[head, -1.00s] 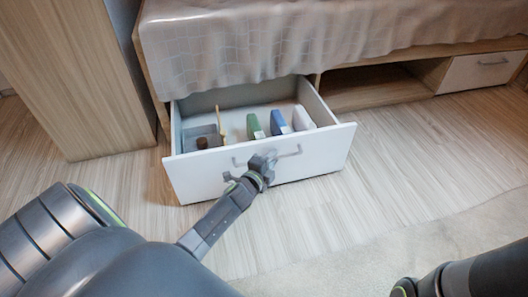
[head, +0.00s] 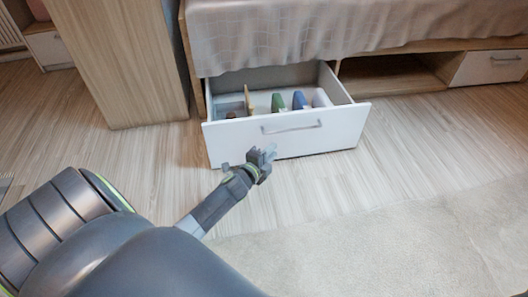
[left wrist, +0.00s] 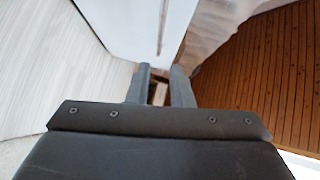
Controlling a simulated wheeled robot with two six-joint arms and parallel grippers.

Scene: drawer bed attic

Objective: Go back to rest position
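My left gripper (head: 262,157) is in front of the open white drawer (head: 340,128), a little below its handle (head: 292,127) and apart from it. In the left wrist view the two fingers (left wrist: 160,86) stand with a gap between them and nothing held. The drawer is pulled out from under the bed and holds a green item (head: 277,102), a blue item (head: 299,100), a white item (head: 321,98), a wooden piece (head: 248,101) and a small dark brown item (head: 231,115). My right gripper is not in view.
A tall wooden cabinet (head: 120,65) stands left of the bed (head: 300,25). An open shelf (head: 390,80) and a shut white drawer (head: 487,67) are to the right. A pale rug (head: 400,235) covers the floor in front, with clear wood floor between.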

